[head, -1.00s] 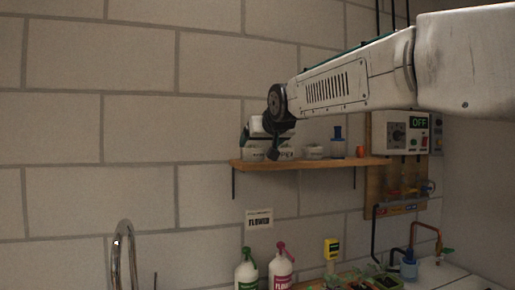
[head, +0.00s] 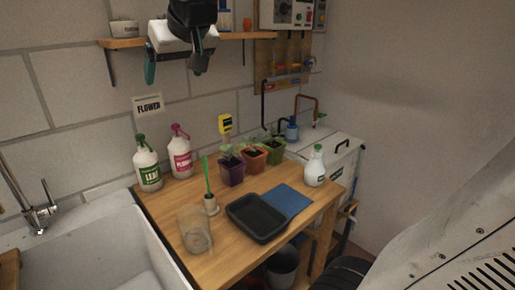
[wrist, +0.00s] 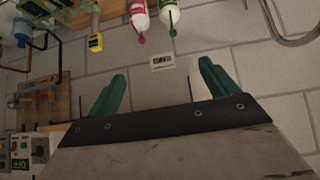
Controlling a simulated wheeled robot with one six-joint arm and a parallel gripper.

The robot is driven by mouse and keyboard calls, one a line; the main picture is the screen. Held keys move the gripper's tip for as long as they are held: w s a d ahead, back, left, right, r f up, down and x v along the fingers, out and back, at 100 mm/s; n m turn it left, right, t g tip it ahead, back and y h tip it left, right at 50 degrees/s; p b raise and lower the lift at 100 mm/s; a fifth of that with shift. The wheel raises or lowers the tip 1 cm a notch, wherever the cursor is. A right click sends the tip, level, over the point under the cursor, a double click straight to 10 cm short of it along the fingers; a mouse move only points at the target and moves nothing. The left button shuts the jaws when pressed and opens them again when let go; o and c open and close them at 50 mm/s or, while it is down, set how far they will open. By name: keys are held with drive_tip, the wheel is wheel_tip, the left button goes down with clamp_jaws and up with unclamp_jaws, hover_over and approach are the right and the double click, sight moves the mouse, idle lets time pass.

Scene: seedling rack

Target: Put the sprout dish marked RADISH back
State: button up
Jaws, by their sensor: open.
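My gripper (head: 173,76) hangs in front of the wall shelf (head: 122,43) with its green fingers spread and nothing between them. It also shows open and empty in the wrist view (wrist: 162,88), facing the block wall. My gripper hides the shelf's middle. No dish with a readable RADISH mark shows in either view.
The wooden bench (head: 172,216) holds a black tray (head: 257,218), a blue mat (head: 287,199), a glass jar (head: 194,230), potted seedlings (head: 254,158) and bottles (head: 148,163). A sink (head: 105,245) lies left. A control box (head: 291,12) hangs right of the shelf.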

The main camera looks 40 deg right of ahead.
drive_tip(key=s+f+g, duration=0.7)
drive_tip(key=s+f, duration=1.3)
drive_tip(key=s, duration=0.4)
drive_tip(key=shift+s+d+f+g, duration=0.15)
drive_tip(key=shift+d+f+g, duration=0.1)
drive_tip(key=shift+d+g, duration=0.1)
